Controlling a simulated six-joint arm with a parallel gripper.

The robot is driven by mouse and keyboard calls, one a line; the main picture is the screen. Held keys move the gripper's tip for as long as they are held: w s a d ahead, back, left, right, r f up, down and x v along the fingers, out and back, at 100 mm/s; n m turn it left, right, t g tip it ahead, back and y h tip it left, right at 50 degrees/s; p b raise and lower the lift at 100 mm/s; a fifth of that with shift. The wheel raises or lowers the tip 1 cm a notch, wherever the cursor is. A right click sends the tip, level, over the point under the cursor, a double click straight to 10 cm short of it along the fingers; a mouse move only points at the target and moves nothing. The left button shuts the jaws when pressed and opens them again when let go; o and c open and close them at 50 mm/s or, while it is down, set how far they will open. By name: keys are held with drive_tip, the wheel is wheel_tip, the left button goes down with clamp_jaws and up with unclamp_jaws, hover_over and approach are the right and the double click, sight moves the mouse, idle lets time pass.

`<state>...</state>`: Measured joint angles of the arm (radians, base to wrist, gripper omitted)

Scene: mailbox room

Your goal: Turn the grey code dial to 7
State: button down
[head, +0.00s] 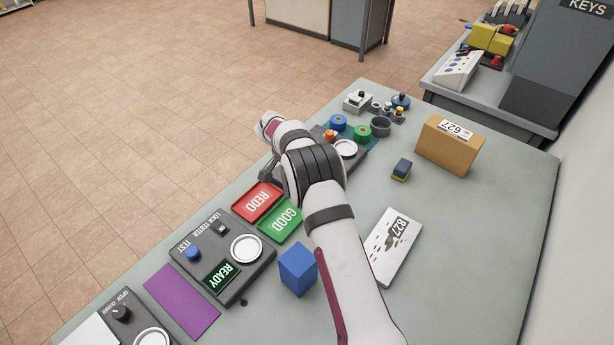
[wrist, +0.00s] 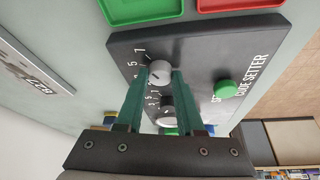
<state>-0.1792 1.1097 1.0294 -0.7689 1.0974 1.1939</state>
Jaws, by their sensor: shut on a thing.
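In the wrist view, the grey code dial (wrist: 160,73) sits on the dark code setter panel (wrist: 205,62). The two teal fingers of my gripper (wrist: 160,80) are on either side of the dial and shut on it. A short dark mark shows on the dial's face; I cannot tell exactly which number it points at. The printed 7 (wrist: 140,50) is at the upper left of the dial, with a 5 just below it. Smaller numbers are partly hidden by the fingers. In the head view, my arm hides the dial and the fingers.
A green button (wrist: 225,89) is on the panel, right of my fingers. A second knob (wrist: 166,108) lies between the fingers, nearer my palm. Red (head: 257,201) and green (head: 281,220) trays border the panel. A blue block (head: 297,270) stands beside my arm.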

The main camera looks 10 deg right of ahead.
drive_tip(key=c, duration=0.5)
unclamp_jaws()
drive_tip(key=v, duration=1.5)
drive_tip(key=shift+s+a+r, duration=0.1)
drive_tip(key=shift+a+r, duration=0.05)
drive_tip(key=shift+r, duration=0.2)
